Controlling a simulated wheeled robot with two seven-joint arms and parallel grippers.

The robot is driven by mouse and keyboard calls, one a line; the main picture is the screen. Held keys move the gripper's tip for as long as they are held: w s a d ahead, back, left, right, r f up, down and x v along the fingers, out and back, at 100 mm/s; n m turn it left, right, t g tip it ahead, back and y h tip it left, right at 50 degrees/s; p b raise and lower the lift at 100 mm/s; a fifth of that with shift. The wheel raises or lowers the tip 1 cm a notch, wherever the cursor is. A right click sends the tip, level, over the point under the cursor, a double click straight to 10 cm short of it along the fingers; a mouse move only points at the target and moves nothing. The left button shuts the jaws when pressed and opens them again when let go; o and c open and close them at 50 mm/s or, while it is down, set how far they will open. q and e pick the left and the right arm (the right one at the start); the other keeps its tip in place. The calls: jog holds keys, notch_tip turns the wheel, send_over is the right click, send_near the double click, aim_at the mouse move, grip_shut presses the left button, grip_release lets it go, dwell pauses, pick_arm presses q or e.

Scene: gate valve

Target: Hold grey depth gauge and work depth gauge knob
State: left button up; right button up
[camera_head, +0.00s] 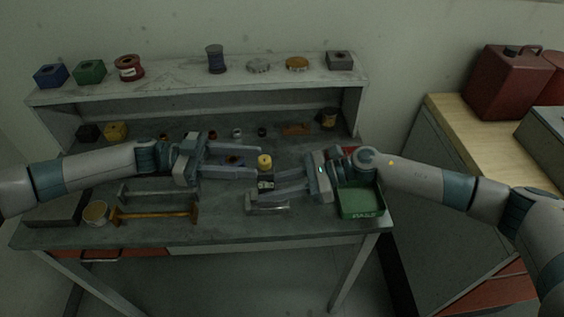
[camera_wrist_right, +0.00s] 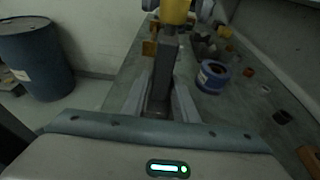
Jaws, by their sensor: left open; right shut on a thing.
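The grey depth gauge (camera_head: 266,181) stands upright near the middle of the bench, with its yellow knob (camera_head: 265,162) on top. My right gripper (camera_head: 268,190) is shut on the gauge body from the right. In the right wrist view the gauge (camera_wrist_right: 165,72) is a grey bar between the fingers, and the yellow knob (camera_wrist_right: 175,10) is cut off by the top edge. I cannot tell whether either finger touches the knob. The gauge's lower end is partly hidden by my right gripper.
A green parts bin (camera_head: 361,204) sits at the bench's right, beside my right wrist. An orange bar on stands (camera_head: 155,215) and a round tin (camera_head: 96,213) lie at front left. The back shelf (camera_head: 190,75) carries boxes and spools. A blue spool (camera_wrist_right: 213,77) lies near the gauge.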

pick_arm(q)
jog(key=s+d, duration=0.1)
jog(key=d, duration=0.7)
jog(key=shift+s+d, duration=0.15)
grip_shut()
